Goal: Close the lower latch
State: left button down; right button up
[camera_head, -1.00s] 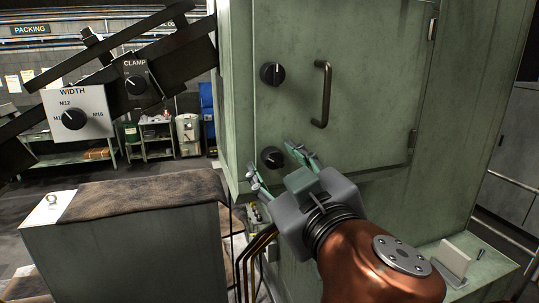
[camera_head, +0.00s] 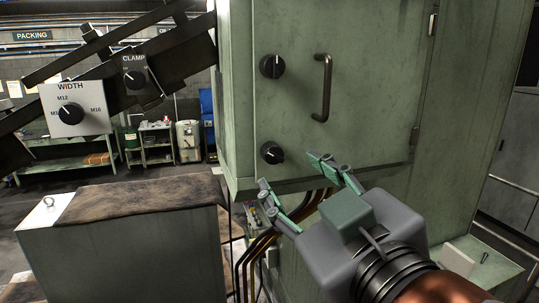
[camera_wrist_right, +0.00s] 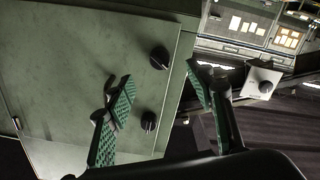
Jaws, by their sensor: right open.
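The lower latch (camera_head: 271,153) is a round black knob near the lower left corner of the green cabinet door (camera_head: 375,110). Its pale mark looks tilted, not upright. My right gripper (camera_head: 288,172) is open and empty, just below and right of this latch in the head view, apart from it. The wrist view looks upside down. There the lower latch (camera_wrist_right: 159,57) shows between the two spread fingers of the right gripper (camera_wrist_right: 163,85), beyond their tips. My left gripper is not in view.
A matching upper knob (camera_head: 272,66) sits above, its mark about upright. A dark bar handle (camera_head: 325,88) stands out from the door to the right. Cables (camera_head: 262,245) run below the cabinet. A brown-topped box (camera_head: 140,196) stands at left, under a WIDTH panel (camera_head: 73,110).

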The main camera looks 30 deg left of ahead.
aim_at(276, 157)
jog(key=w+a+m, duration=0.1)
jog(key=w+a, duration=0.1)
jog(key=a, duration=0.1)
jog(key=w+a+m, duration=0.2)
jog(key=w+a, duration=0.1)
jog(key=shift+w+a+r, duration=0.1)
jog(key=shift+w+r, duration=0.05)
jog(key=shift+f+m+b, duration=0.2)
jog(key=shift+m+b, duration=0.4)
jog(key=shift+m, duration=0.1)
jog(key=m+b, duration=0.1)
jog(key=m, duration=0.2)
jog(key=shift+f, duration=0.2)
jog(key=m+b, duration=0.2)
jog(key=shift+b, duration=0.35)
jog(key=shift+r+m+b, duration=0.15)
jog(key=shift+m+b, duration=0.35)
jog(key=shift+m, duration=0.2)
jog(key=shift+r, duration=0.1)
